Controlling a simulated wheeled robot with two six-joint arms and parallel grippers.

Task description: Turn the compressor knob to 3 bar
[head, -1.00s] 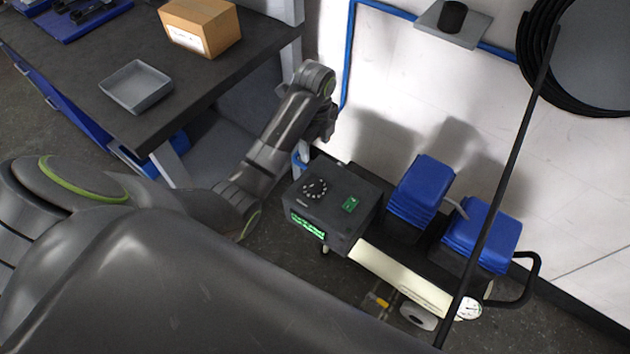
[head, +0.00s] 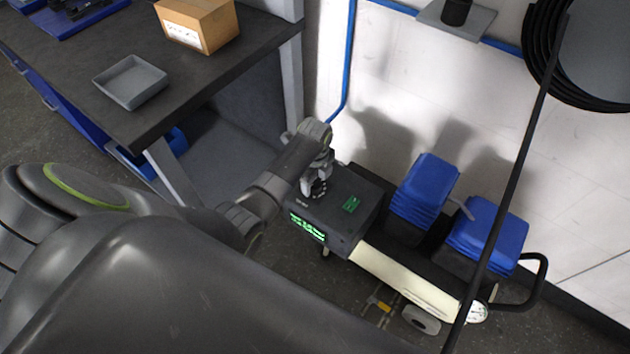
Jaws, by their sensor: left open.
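The compressor (head: 405,268) stands on the floor by the white wall, with a dark control box (head: 343,222) at its left end. The box has a green lit display (head: 307,228) on its front and a green switch (head: 351,204) on top. The knob (head: 318,189) with its dial marks is on the box top, mostly hidden by my left gripper (head: 316,186). That gripper is open and points down over the knob; whether it touches it cannot be told. The knob's setting and the display's figures are too small to read. My right gripper is not in view.
Two blue ribbed covers (head: 424,187) and a black handle (head: 541,280) rise from the compressor's right part. A dark hose (head: 508,170) hangs across the front. A workbench (head: 190,88) with a grey tray (head: 131,83) and cardboard box (head: 199,24) stands to the left.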

